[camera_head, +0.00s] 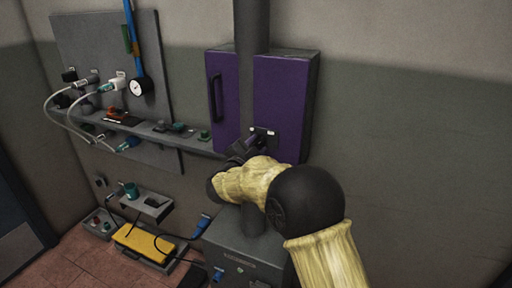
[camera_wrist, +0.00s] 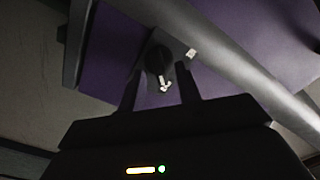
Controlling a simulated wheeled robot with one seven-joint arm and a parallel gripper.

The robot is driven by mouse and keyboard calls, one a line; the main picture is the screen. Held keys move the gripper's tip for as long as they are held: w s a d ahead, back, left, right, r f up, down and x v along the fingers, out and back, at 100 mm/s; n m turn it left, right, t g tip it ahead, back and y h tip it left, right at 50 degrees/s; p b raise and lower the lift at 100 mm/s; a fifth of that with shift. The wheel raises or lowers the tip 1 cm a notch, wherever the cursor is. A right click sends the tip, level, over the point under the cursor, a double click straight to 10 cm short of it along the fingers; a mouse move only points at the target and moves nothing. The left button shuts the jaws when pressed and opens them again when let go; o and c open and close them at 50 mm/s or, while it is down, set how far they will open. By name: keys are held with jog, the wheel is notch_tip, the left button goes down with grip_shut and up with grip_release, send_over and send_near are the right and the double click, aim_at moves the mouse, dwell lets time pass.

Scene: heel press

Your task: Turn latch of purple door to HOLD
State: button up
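The purple door (camera_head: 282,95) is on the front of a dark wall cabinet and looks closed. It also fills much of the wrist view (camera_wrist: 108,50). The latch (camera_wrist: 158,60) is a dark round knob on a grey plate low on the door. A small white mark shows at its lower end and a white label to its upper right; I cannot read either. My gripper (camera_wrist: 159,76) is open, its two fingers apart on either side below the knob, with nothing visibly held. In the head view my gripper (camera_head: 243,149) is at the door's lower part and partly hides the latch area.
A grey vertical pipe (camera_head: 252,60) runs in front of the door, close to my gripper. A black handle (camera_head: 215,98) is on the door's left. A shelf (camera_head: 165,132) with fittings and hoses is at left. A grey box (camera_head: 240,262) stands below. The right wall is clear.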

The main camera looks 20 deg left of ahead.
jog(key=s+a+b, duration=0.1)
jog(key=s, duration=1.6)
jog(key=shift+s+a, duration=0.2)
jog(key=w+d+f+n+g+y, duration=0.2)
jog(key=w+d+f+n+g, duration=0.15)
jog(key=d, duration=0.45)
jog(key=w+d+f+n+g+y, duration=0.2)
jog(key=w+d+f+n+y, duration=0.15)
jog(key=d, duration=0.55)
jog(key=s+d+f+n+g+h, duration=0.2)
jog(key=s+d+f+g, duration=0.25)
jog(key=s+d, duration=0.6)
jog(key=s+d+f+n+g+h, duration=0.15)
jog(key=s+d+f+g, duration=0.3)
jog(key=s+d, duration=0.6)
notch_tip(320, 180, up, 17)
jog(key=w+d+p, duration=0.2)
jog(key=p, duration=1.4)
jog(key=shift+w+d+f+g+h+p, duration=0.15)
jog(key=shift+w+d+g+h+p, duration=0.1)
jog(key=shift+w+g+h+p, duration=0.15)
